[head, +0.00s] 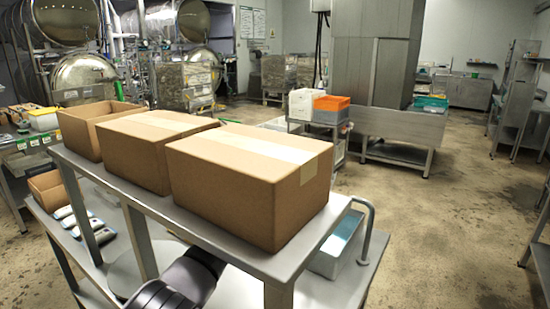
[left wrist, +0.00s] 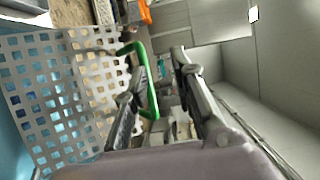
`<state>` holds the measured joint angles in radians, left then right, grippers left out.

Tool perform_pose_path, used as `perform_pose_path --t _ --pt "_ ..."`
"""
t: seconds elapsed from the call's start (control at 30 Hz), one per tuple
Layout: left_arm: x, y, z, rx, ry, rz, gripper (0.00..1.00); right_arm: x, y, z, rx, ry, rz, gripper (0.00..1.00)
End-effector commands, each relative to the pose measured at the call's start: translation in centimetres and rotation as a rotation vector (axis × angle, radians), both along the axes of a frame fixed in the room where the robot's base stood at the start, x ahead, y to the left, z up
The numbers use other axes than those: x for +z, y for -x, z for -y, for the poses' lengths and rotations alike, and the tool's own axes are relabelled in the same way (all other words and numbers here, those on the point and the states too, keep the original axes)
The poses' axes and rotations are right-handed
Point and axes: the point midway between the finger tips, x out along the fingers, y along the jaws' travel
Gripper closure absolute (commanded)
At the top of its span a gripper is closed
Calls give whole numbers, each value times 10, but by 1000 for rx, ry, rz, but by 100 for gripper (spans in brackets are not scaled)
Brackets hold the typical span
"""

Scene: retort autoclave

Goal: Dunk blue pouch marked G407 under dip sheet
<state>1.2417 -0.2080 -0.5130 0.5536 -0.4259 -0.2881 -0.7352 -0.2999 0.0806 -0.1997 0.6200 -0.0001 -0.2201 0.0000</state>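The perforated white dip sheet (left wrist: 40,75) fills the left of the left wrist view, with blue showing through its holes. A green handle loop (left wrist: 152,75) stands at its edge. My left gripper (left wrist: 158,85) is open, its fingers apart around part of the loop; I cannot tell whether they touch it. In the head view my dark left arm reaches under the upper shelf, which hides the fingertips. A pale tub with blue liquid (head: 345,232) stands on the lower shelf at right. Several pale pouches with blue (head: 70,220) lie at left; no marking is readable. My right gripper is out of view.
Three cardboard boxes (head: 250,190) stand on the grey upper shelf (head: 275,262), leaving a narrow gap above the lower shelf. A small open carton (head: 45,190) sits near the pouches. A metal rail (head: 368,225) stands beside the tub. Floor at right is clear.

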Motion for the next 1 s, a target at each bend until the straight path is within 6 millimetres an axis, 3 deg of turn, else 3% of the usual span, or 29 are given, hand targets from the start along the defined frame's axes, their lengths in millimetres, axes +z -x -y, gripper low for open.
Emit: perform_pose_path --t 0.57,1.0 --pt "2 5 -4 5 -1 6 68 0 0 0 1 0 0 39" --pt "2 44 -12 1 -1 5 68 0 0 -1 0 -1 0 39"
